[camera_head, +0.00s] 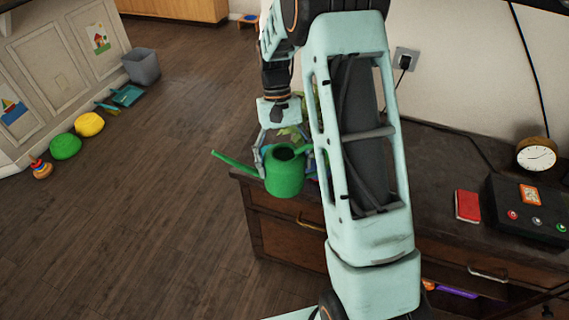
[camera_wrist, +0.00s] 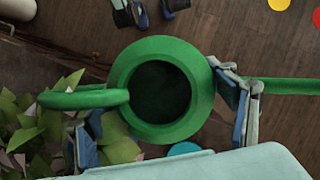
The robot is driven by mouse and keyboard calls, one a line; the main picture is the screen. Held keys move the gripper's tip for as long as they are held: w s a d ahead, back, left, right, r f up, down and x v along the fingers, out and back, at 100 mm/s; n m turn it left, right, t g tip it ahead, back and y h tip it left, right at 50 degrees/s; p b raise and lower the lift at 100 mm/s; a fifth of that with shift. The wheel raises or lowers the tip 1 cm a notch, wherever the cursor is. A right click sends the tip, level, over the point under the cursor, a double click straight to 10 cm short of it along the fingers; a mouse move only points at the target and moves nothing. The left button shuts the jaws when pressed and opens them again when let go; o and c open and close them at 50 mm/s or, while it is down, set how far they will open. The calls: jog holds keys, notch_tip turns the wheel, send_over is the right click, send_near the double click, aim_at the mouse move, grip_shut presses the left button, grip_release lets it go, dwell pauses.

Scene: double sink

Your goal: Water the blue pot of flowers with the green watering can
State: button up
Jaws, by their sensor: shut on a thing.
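The green watering can (camera_head: 285,178) hangs upright at the left end of the dark desk, its spout pointing left in the head view. My gripper (camera_head: 284,150) is shut on it from above, with fingers on both sides of the body. In the wrist view the can's round opening faces up (camera_wrist: 165,128), its handle is at left and its spout at right. My gripper (camera_wrist: 158,115) shows at both sides of it. Leaves of the plant (camera_wrist: 30,140) show at lower left, below the can's handle. The blue pot is mostly hidden by my arm and the can; I cannot clearly make it out.
The desk (camera_head: 440,150) carries a red book (camera_head: 467,206), a clock (camera_head: 537,156) and a black box with buttons (camera_head: 525,205) at right. The floor left of the desk is open. A grey bin (camera_head: 142,67) and balls (camera_head: 89,124) lie by the far-left cabinet.

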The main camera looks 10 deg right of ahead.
aim_at(292, 170)
jog(key=shift+a, duration=0.45)
jog(key=s+m+y, duration=0.1)
jog(key=m, duration=0.2)
jog(key=s+m+y+p, duration=0.1)
jog(key=s+m, duration=0.1)
jog(key=m, duration=0.1)
jog(key=s+d+m+t+y+p, duration=0.1)
jog(key=m, duration=0.2)
jog(key=shift+s, duration=0.3)
jog(key=s+d+f+m+t+y+p, duration=0.1)
jog(key=s+m, duration=0.2)
jog(key=m, duration=0.3)
jog(key=s+d+f+m+t+y+p, duration=0.1)
jog(key=s+d+m+t, duration=0.1)
jog(key=m, duration=0.4)
jog(key=shift+s+d+f+p, duration=0.25)
jog(key=shift+s+f+p, duration=0.05)
jog(key=shift+s+p, duration=0.1)
jog(key=shift+a+r, duration=0.1)
jog(key=shift+a, duration=0.05)
